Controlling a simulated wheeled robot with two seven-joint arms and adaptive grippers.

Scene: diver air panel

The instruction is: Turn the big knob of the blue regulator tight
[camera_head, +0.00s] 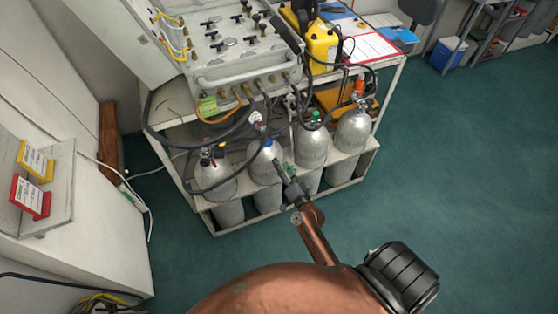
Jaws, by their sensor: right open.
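Several grey gas cylinders stand in the lower rack of the cart. The second from the left (262,166) has a small blue part (268,142) at its top, which looks like the blue regulator. Its big knob is too small to make out for certain. My right gripper (281,172) is at the front of this cylinder, just below and right of the blue part, and covers some of the cylinder's right side. It is open, and I see nothing held in it. Whether it touches the cylinder is unclear. My left gripper is out of view.
A grey panel (240,62) with valves and hoses sits on the cart above the cylinders. Dark hoses (160,137) hang around the cylinder tops. A yellow case (322,47) stands at right on the cart. Green floor (450,180) is clear to the right.

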